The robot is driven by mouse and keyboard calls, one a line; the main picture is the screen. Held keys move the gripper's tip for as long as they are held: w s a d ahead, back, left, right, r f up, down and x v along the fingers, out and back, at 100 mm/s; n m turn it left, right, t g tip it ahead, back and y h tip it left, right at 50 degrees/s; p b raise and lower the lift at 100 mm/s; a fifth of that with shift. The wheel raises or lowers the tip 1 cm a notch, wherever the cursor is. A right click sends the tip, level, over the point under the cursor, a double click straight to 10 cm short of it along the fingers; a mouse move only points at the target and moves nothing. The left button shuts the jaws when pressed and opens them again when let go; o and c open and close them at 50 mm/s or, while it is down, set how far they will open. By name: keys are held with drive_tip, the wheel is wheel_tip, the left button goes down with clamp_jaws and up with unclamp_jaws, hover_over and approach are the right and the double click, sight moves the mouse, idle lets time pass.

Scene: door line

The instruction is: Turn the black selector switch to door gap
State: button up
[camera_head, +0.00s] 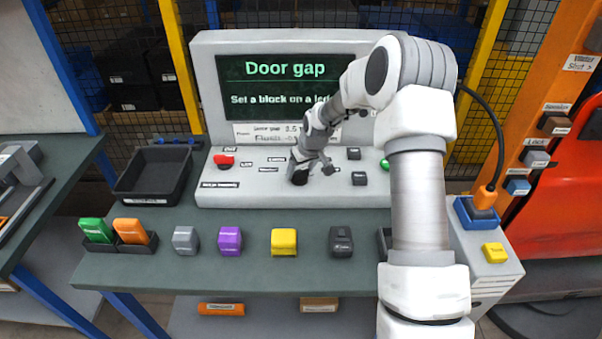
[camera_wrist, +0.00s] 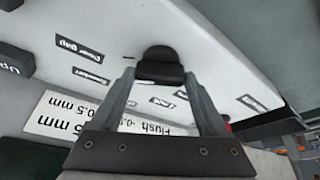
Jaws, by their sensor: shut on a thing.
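The black selector switch (camera_wrist: 160,58) shows in the wrist view as a dark knob on the pale sloped panel (camera_wrist: 215,45). My gripper (camera_wrist: 160,76) has one finger on each side of it and is shut on it. Printed labels surround the knob; one, at the upper left, reads "Door gap" (camera_wrist: 84,49). I cannot tell which label the knob points to. In the head view my gripper (camera_head: 302,174) is down at the middle of the console, and it and the wrist largely hide the switch. The screen (camera_head: 285,85) reads "Door gap" in green.
The console also has a red button (camera_head: 224,160), a green button (camera_head: 385,164) and black buttons. A black bin (camera_head: 155,175) stands left. Grey, purple, yellow (camera_head: 284,242) and black blocks line the table front, with green and orange blocks at left. My arm covers the right side.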

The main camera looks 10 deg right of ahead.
idle(0.4)
drive_tip(key=o, duration=1.2)
drive_tip(key=shift+o, duration=0.2)
drive_tip(key=shift+r, duration=0.1)
drive_tip(key=v, duration=1.7)
drive_tip(key=shift+r, duration=0.15)
